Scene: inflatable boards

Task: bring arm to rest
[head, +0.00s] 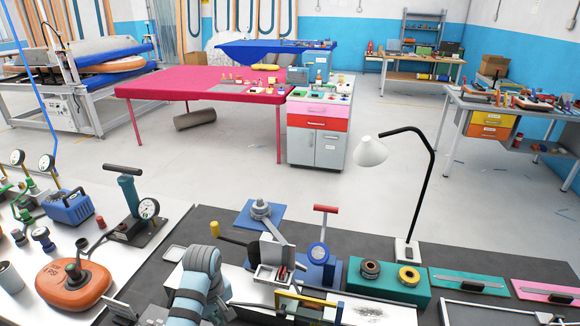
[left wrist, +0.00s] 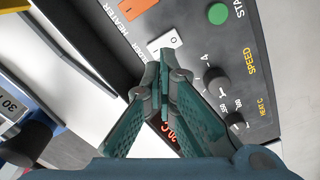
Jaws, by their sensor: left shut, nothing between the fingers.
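My left gripper (left wrist: 160,72) is shut and empty in the left wrist view. Its fingertips are over a dark control panel (left wrist: 262,70), close to a white rocker switch (left wrist: 166,44) marked 0. I cannot tell whether they touch it. The panel also has a green button (left wrist: 218,14), black knobs (left wrist: 214,79), an orange switch (left wrist: 130,8) and a red display partly hidden behind the fingers. In the head view a grey-blue arm, likely my left arm, reaches over the bench at the lower middle. Its fingers cannot be made out there. My right gripper is not in view.
An orange inflatable piece (head: 75,284), a pump with gauge (head: 128,190) and a blue device (head: 68,207) stand at left. A pink table (head: 190,82) stands beyond clear floor.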

